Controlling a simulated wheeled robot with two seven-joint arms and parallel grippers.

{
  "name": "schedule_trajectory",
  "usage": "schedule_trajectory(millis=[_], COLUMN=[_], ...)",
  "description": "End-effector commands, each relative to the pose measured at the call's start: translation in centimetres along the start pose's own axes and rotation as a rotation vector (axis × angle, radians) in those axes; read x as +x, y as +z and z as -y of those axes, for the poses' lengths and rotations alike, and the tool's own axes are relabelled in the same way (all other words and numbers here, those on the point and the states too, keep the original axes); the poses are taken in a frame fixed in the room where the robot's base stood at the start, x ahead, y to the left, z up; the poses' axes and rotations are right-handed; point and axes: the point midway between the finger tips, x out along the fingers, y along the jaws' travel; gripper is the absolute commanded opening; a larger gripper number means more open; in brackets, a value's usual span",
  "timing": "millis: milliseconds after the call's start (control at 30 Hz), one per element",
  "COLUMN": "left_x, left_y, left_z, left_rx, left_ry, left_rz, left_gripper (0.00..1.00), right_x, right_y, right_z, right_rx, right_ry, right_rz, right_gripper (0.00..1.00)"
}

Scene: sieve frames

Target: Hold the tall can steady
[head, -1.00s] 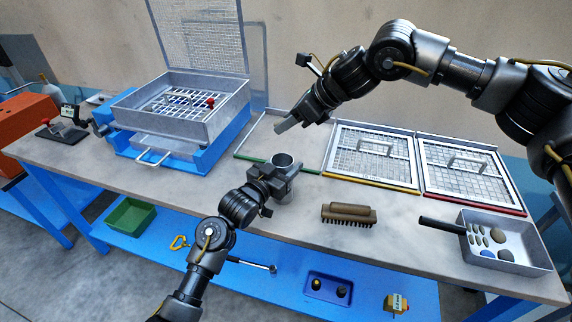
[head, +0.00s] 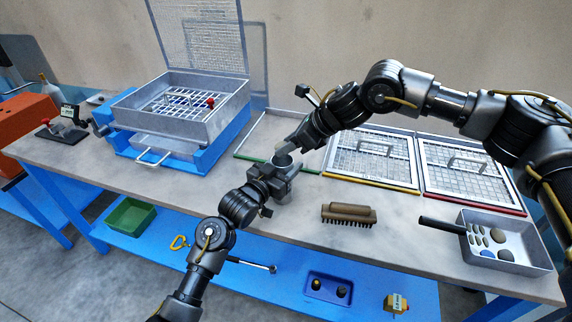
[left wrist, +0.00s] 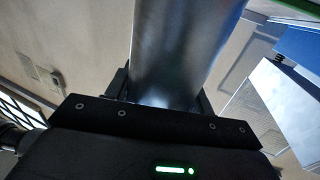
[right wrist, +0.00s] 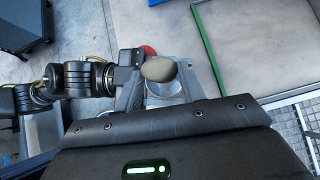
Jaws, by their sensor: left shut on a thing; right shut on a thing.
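The tall can (head: 283,161) is a grey metal cylinder standing upright at the table's front, its open mouth facing up. My left gripper (head: 278,182) is shut around it from the front; in the left wrist view the can (left wrist: 180,50) rises between the fingers. My right gripper (head: 287,151) is right over the can's mouth. In the right wrist view it is shut on a tan, rounded stone (right wrist: 158,69), with the can's rim (right wrist: 165,98) partly showing behind. The inside of the can is mostly hidden.
An empty green-edged frame (head: 262,158) lies behind the can. Yellow-edged (head: 372,187) and red-edged (head: 470,205) sieve frames lie to the right. A brush (head: 348,214) and a metal tray of stones (head: 530,262) are at front right. A box sieve (head: 225,115) stands left.

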Motion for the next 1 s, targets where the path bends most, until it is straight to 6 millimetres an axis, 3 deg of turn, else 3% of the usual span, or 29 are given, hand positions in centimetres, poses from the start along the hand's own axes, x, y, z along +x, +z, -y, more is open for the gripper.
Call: schedule_trajectory(millis=[367, 400, 567, 867, 1000], left_x=[0.0, 0.0, 0.0, 0.0, 0.0], left_y=[0.1, 0.1, 0.1, 0.1, 0.1], left_z=[0.0, 0.0, 0.0, 0.0, 0.0], left_rx=[0.000, 0.000, 0.000, 0.000, 0.000], left_ry=[0.000, 0.000, 0.000, 0.000, 0.000], left_rz=[0.001, 0.001, 0.001, 0.001, 0.001], left_gripper=[0.00, 0.00, 0.00, 0.00, 0.00], right_x=[0.3, 0.3, 0.3, 0.1, -1.4], right_y=[-0.3, -0.3, -0.3, -0.3, -0.2], right_z=[0.0, 0.0, 0.0, 0.0, 0.1], right_rx=[0.000, 0.000, 0.000, 0.000, -0.001], right_ry=[-0.001, -0.001, -0.001, -0.001, -0.002], right_rz=[0.001, 0.001, 0.000, 0.000, 0.002], right_gripper=[0.17, 0.45, 0.65, 0.65, 0.65])
